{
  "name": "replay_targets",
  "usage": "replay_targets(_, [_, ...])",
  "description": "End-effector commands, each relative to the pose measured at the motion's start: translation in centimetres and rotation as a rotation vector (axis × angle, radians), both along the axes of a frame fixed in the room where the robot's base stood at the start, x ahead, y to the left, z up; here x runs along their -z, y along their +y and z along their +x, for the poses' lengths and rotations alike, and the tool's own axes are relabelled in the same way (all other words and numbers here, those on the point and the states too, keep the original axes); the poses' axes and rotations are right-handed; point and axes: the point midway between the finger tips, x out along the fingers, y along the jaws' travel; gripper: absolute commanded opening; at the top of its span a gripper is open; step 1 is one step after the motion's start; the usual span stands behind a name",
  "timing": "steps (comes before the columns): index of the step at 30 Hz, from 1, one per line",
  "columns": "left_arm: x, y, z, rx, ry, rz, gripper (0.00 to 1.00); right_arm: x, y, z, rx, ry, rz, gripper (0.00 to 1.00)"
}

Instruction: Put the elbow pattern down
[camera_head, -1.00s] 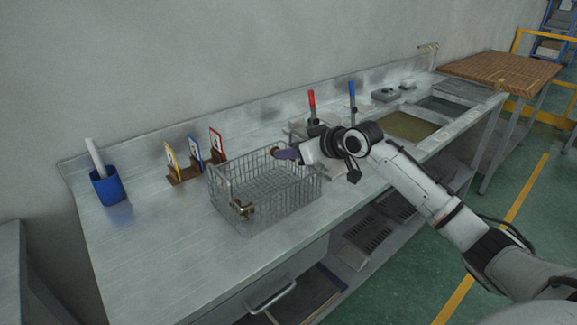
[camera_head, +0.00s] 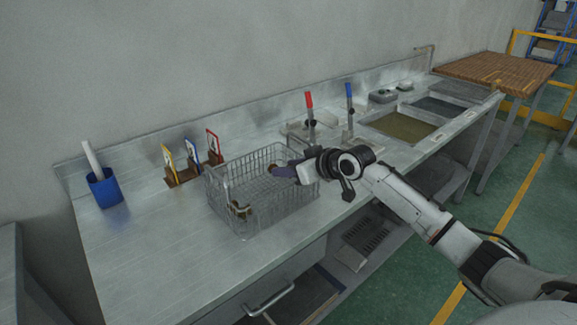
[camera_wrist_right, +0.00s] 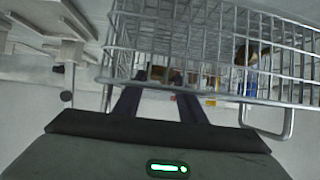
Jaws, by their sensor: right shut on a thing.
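My right gripper (camera_head: 276,170) reaches from the right to the wire basket (camera_head: 235,212), with its fingertips over or within the basket's right part. It is shut on a small brownish brass-coloured piece, the elbow pattern (camera_head: 271,169), mostly hidden by the fingers. In the right wrist view, the fingers (camera_wrist_right: 160,88) point at the basket wires (camera_wrist_right: 205,30), and brown bits show between and beyond the tips. My left gripper is not in view.
The bench's front left is clear.

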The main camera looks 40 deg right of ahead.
Motion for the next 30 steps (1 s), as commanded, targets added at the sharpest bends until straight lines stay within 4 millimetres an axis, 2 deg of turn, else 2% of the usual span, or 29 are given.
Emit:
replay_targets(2, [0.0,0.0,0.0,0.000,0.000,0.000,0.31,0.0,0.0,0.0,0.000,0.000,0.000,0.16])
replay_targets(3, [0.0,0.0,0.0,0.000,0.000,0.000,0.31,0.0,0.0,0.0,0.000,0.000,0.000,0.42])
replay_targets(6, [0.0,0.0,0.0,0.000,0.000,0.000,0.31,0.0,0.0,0.0,0.000,0.000,0.000,0.57])
replay_targets(14, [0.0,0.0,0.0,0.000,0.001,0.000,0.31,0.0,0.0,0.0,0.000,0.000,0.000,0.57])
replay_targets(19, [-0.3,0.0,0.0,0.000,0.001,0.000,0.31,-1.4,0.0,0.0,-0.001,-0.001,-0.002,0.57])
replay_targets(23, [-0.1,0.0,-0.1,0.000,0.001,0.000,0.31,-2.2,-0.3,-2.0,-0.002,0.002,-0.006,0.57])
replay_targets(30, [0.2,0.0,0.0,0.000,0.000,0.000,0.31,-4.7,-0.8,-6.8,-0.001,0.005,-0.005,0.57])
